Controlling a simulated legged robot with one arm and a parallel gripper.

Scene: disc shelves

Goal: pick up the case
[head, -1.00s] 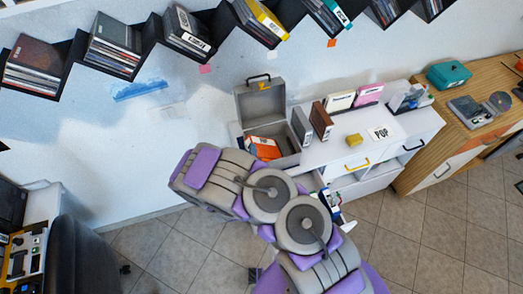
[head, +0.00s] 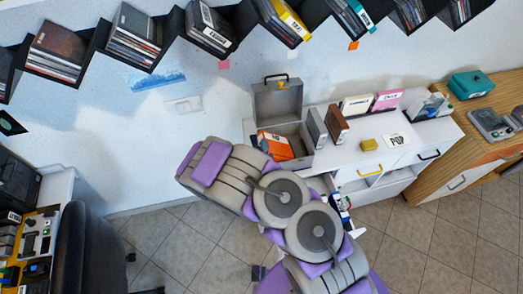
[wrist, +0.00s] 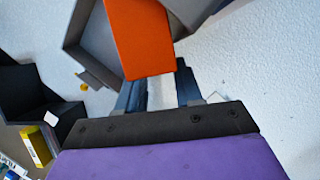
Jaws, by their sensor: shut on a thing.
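An orange case (head: 278,147) with a white label stands tilted in the open grey box (head: 277,101) on the left end of the white cabinet. In the wrist view the orange case (wrist: 140,38) fills the space ahead of my gripper (wrist: 159,75). My gripper's two dark fingers are on either side of its near end, and the gripper is shut on it. The grey box (wrist: 88,48) shows behind the case there. In the head view my purple and grey arm hides the gripper.
Black zigzag shelves (head: 175,45) with discs line the wall. A dark chair (head: 90,240) stands at left.

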